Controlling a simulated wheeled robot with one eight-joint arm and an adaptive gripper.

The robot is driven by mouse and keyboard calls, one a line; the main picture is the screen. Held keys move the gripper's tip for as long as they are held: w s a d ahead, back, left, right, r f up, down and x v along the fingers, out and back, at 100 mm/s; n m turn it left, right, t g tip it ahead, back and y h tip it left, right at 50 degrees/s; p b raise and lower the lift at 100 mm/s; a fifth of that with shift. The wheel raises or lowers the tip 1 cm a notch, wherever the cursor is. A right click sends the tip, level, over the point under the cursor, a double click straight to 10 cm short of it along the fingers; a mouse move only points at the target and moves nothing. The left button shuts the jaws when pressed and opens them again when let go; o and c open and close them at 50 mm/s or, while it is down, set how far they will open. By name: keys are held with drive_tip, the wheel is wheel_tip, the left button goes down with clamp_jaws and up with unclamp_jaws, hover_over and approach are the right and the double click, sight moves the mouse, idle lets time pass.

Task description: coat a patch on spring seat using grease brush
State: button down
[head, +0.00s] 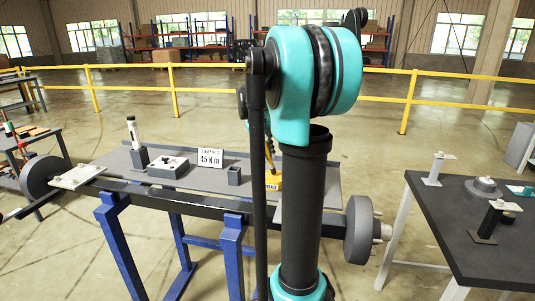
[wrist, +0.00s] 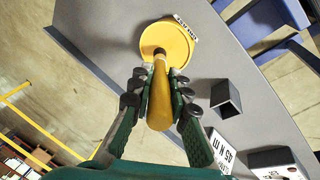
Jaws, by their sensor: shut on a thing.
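My gripper (wrist: 160,98) is shut on the yellow-orange handle of the grease brush (wrist: 160,85) in the wrist view. The handle's far end meets a round yellow pot (wrist: 178,37) with a dark ring where they join; the bristles are hidden. In the head view the yellow pot (head: 273,182) shows partly behind my arm, on the grey bench. A pale flat plate, likely the spring seat (head: 78,177), lies on the left part of the dark axle beam, well left of my gripper. Any patch on it cannot be made out. My arm hides part of the beam.
On the grey bench (head: 215,179) stand a white-topped tube (head: 133,132), a grey block with a white top (head: 168,166), a 45 N m sign (head: 210,158) and a small square holder (head: 234,175). A dark table (head: 480,250) with parts is at right. Blue stands carry the beam.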

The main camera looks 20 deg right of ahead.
drive_tip(key=shift+f, duration=0.65)
idle(1.4)
drive_tip(key=shift+r, duration=0.1)
drive_tip(key=shift+r, duration=3.4)
